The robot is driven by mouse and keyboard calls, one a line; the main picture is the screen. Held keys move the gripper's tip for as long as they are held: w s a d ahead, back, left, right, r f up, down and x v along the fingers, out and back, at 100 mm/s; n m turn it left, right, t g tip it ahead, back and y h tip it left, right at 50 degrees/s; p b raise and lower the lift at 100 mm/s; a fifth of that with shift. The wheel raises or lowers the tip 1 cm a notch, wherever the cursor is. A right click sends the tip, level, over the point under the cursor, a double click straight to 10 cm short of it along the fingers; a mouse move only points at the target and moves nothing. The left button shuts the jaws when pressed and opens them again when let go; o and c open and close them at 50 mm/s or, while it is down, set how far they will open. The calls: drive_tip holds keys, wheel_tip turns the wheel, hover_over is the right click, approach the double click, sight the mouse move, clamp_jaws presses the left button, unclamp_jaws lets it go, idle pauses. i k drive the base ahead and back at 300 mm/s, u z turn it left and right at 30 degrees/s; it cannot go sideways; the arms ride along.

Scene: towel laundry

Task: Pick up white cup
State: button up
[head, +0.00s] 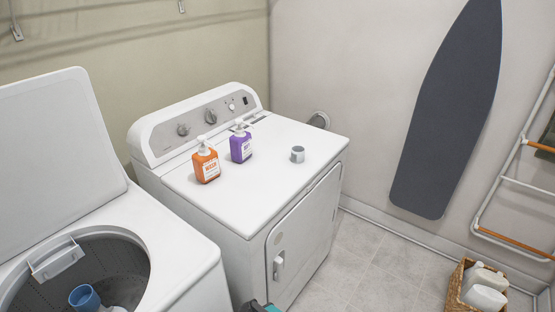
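The white cup (297,154) is small and stands upright on the right part of the white dryer top (270,175). It is apart from the bottles, with bare surface around it. I cannot make out my gripper's fingers in the head view. A small dark and teal piece shows at the bottom edge in front of the dryer, and I cannot tell which part it is.
An orange pump bottle (206,161) and a purple pump bottle (241,142) stand left of the cup. An open washer (180,255) at left holds a blue cup (84,297). A basket (456,288) with white bottles sits on the floor at right.

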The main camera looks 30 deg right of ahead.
sight(298, 155)
drive_tip(key=z, duration=1.1)
drive_tip(key=k, duration=0.15)
drive_tip(key=u, duration=3.1)
drive_tip(key=k, duration=0.8)
drive_tip(key=z, duration=0.75)
